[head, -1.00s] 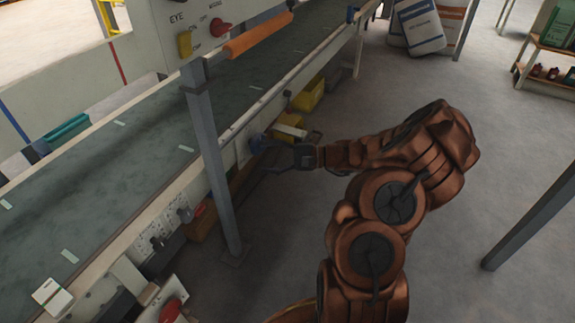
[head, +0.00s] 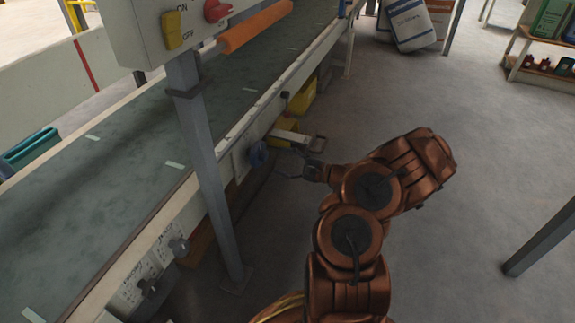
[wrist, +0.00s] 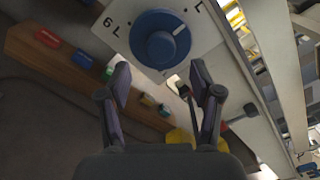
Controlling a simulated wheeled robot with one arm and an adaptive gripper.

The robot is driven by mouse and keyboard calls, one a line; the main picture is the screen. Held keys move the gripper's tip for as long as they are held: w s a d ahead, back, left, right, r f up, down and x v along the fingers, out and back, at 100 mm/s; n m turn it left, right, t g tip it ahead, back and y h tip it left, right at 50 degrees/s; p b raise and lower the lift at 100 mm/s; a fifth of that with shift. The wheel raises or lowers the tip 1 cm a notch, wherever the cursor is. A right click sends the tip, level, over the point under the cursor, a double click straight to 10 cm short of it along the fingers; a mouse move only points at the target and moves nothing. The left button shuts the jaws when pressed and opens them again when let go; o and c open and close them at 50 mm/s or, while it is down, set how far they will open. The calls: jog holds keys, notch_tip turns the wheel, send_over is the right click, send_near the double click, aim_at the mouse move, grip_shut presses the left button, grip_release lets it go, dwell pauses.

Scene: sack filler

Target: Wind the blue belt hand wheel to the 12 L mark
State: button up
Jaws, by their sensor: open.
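The blue belt hand wheel (wrist: 160,39) sits on a pale plate (wrist: 203,52) near the top of the wrist view. A white pointer line on the wheel aims to the upper right. Printed marks with the letter L show at the plate's left and upper right; they are rotated and partly cut off, so I cannot read the 12 L mark. In the head view the wheel (head: 257,153) is on the conveyor's side. My gripper (wrist: 160,73) is open and empty, with its fingertips just short of the wheel. It also shows in the head view (head: 282,160).
A grey post (head: 205,160) stands left of the wheel. A wooden rail with coloured blocks (wrist: 80,60) runs beside the plate. Another dark knob (wrist: 249,110) on a stem is to the right. Yellow bins (head: 302,97) lie under the conveyor; the floor at right is open.

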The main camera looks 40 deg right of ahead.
aim_at(267, 157)
jog(key=b+x, duration=0.2)
jog(key=x, duration=0.4)
jog(key=shift+b+x, duration=0.35)
jog(key=shift+x, duration=0.4)
jog(key=shift+a, duration=0.1)
jog(key=o, duration=0.3)
jog(key=c, duration=1.1)
jog(key=shift+o, duration=0.2)
jog(key=shift+r, duration=0.1)
